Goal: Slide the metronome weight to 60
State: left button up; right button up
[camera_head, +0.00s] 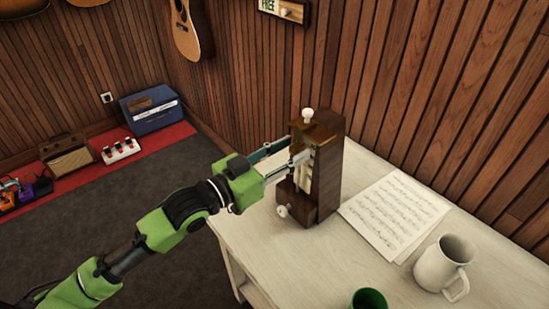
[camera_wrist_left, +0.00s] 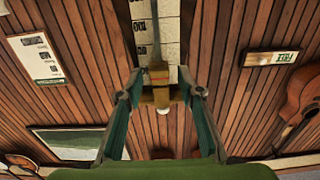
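The metronome (camera_head: 327,175) is a dark wooden box standing upright on the pale table, its scale face toward my left arm. My left gripper (camera_head: 302,157) reaches its open front from the left. In the left wrist view, the picture is upside down: the pale scale (camera_wrist_left: 168,35) has dark numbers too small to read surely, with a thin grey rod in front. A small gold weight with a reddish mark (camera_wrist_left: 159,76) sits on the rod. The fingers of the left gripper (camera_wrist_left: 159,82) stand apart on either side of it; contact is unclear. My right gripper is out of view.
Sheet music (camera_head: 395,213) lies right of the metronome on the table (camera_head: 350,262). A white mug (camera_head: 443,268) and a green cup (camera_head: 369,299) stand near the front. A wood-panelled wall (camera_head: 420,85) rises behind. Amplifiers and pedals stand on the floor at left.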

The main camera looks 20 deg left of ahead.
pick_arm(q)
jog(key=v, duration=1.1)
jog(key=shift+s, duration=0.25)
jog(key=shift+a, duration=0.15)
